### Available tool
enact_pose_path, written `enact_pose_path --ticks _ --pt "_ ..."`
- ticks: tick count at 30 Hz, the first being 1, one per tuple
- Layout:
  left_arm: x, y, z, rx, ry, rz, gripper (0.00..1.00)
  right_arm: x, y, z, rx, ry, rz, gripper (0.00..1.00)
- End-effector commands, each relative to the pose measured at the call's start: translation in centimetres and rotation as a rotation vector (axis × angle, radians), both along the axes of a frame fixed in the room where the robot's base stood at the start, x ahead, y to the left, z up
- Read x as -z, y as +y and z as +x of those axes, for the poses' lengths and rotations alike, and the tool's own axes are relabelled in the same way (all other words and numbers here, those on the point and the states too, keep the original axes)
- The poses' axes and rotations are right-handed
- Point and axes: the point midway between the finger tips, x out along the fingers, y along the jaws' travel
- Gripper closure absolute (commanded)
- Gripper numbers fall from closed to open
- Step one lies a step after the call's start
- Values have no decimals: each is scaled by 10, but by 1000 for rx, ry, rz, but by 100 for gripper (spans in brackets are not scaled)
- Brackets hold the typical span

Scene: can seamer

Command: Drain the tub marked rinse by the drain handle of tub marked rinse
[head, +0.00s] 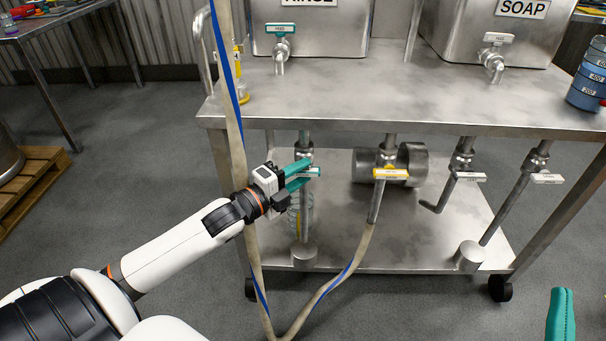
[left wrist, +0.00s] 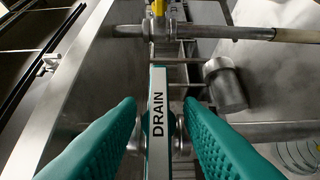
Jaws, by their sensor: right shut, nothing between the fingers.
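The steel tub marked RINSE (head: 312,36) stands on the cart's top, its label cut by the picture's upper edge. Its drain handle (head: 315,170), a small teal-and-white lever, sits on the pipe below the tabletop, partly hidden by my gripper. In the left wrist view the handle (left wrist: 158,135) reads DRAIN and lies between my fingers. My left gripper (head: 301,174) is open around it, with a gap on each side in the left wrist view (left wrist: 161,110). My right gripper (head: 561,316) shows only its teal fingers at lower right, shut and empty.
A yellow-handled valve (head: 391,173) and further white-handled valves (head: 468,176) hang to the right under the tabletop. A hose (head: 333,283) with a blue stripe loops in front of the cart, close to my left arm. The SOAP tub (head: 510,38) stands at right.

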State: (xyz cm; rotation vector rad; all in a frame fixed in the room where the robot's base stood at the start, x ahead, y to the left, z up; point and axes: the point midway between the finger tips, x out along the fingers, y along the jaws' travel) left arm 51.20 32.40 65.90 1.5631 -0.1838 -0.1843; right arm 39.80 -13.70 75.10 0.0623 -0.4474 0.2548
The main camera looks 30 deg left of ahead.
Motion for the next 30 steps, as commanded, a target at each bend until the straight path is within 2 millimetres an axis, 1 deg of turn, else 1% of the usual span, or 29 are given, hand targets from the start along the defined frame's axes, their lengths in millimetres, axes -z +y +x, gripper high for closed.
enact_pose_path --ticks 1,4,14,18,20,30 --pt "0 -1 5 1 -3 0 67 -2 0 -1 -1 -21 6 100" --pt "-1 -2 9 1 -2 1 67 -6 0 -4 -2 -49 14 100" --pt "0 -3 11 1 1 0 67 -9 0 -5 -4 -62 18 100" --pt "0 -3 11 1 0 0 90 -8 0 -4 -4 -61 18 100" --pt "0 -3 11 1 0 0 99 -8 0 -4 -4 -61 18 100" --pt "1 -3 11 0 -13 -23 100 -8 0 -5 -4 -69 20 100"
